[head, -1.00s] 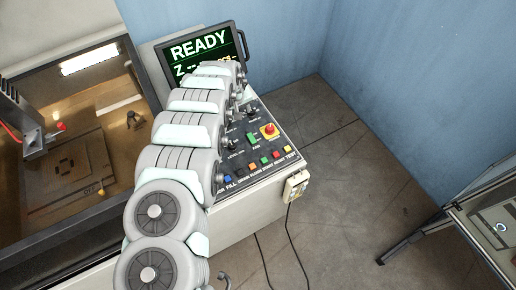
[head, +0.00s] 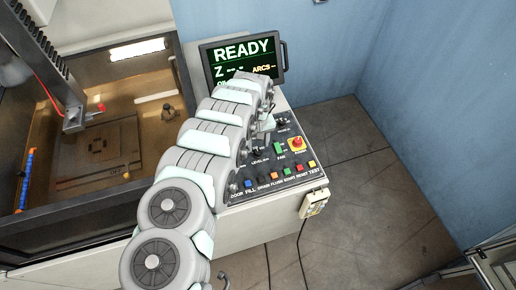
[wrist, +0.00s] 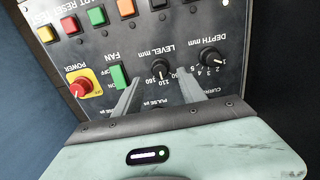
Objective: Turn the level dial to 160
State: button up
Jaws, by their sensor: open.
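The level dial (wrist: 160,67) is a black round knob labelled LEVEL mm, upside down in the wrist view, with 110 and 160 printed beside it. Its exact setting is too small to read. My gripper (wrist: 155,84) is open, with one finger on each side below the dial in that view and nothing held between them. I cannot tell whether a finger touches the panel. In the head view, the level dial (head: 257,152) shows beside my arm on the control panel, and my gripper is mostly hidden by the arm.
The depth dial (wrist: 208,54) is close to the right finger. The green fan switch (wrist: 119,77) and red power knob (wrist: 81,88) are to the left. A row of coloured buttons (head: 274,174) lines the panel's front. A READY screen (head: 243,60) stands behind.

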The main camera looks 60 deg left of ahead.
aim_at(258, 151)
jog(key=shift+d+f, duration=0.1)
jog(key=shift+f, duration=0.85)
jog(key=shift+w+f, duration=0.1)
jog(key=shift+f, duration=1.2)
jog(key=shift+c, duration=0.2)
grip_shut()
